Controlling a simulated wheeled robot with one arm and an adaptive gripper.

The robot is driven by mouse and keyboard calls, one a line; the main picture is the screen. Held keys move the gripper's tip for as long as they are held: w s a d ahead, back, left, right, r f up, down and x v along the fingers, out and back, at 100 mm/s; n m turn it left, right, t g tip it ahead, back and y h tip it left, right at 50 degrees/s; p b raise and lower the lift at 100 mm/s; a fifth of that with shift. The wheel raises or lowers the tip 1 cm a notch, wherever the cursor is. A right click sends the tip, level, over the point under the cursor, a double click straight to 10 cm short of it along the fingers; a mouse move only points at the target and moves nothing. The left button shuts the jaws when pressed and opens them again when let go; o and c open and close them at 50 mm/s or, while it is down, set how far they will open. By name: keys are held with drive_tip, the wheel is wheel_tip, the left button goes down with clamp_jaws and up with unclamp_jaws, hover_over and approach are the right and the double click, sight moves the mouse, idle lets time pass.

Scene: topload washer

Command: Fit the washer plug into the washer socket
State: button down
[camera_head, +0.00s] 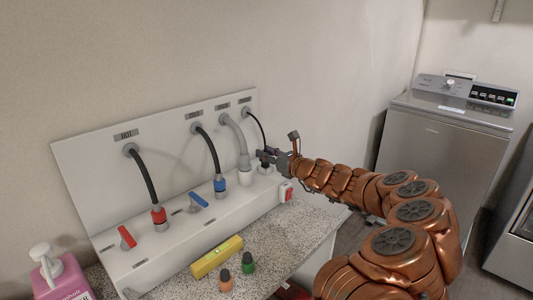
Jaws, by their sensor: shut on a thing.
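A thin black cord (262,128) hangs from the last grey fitting on the white panel and runs down to my gripper (264,157). My gripper is shut on the washer plug at the cord's lower end. The plug is small and mostly hidden by the fingers. The washer socket seems to be the small whitish block (265,170) on the ledge just under the fingers. I cannot tell whether the plug touches it or is inside it.
To the left stand a grey hose (241,140) and black hoses with blue (220,185) and red (158,215) ends. A red-and-white switch (286,192) is on the ledge's front. The washer (440,140) stands right.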

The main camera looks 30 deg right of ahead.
drive_tip(key=shift+f+b, duration=0.35)
drive_tip(key=shift+f, duration=0.45)
drive_tip(key=c, duration=0.8)
unclamp_jaws()
drive_tip(key=shift+v, duration=6)
drive_tip(key=shift+r, duration=0.1)
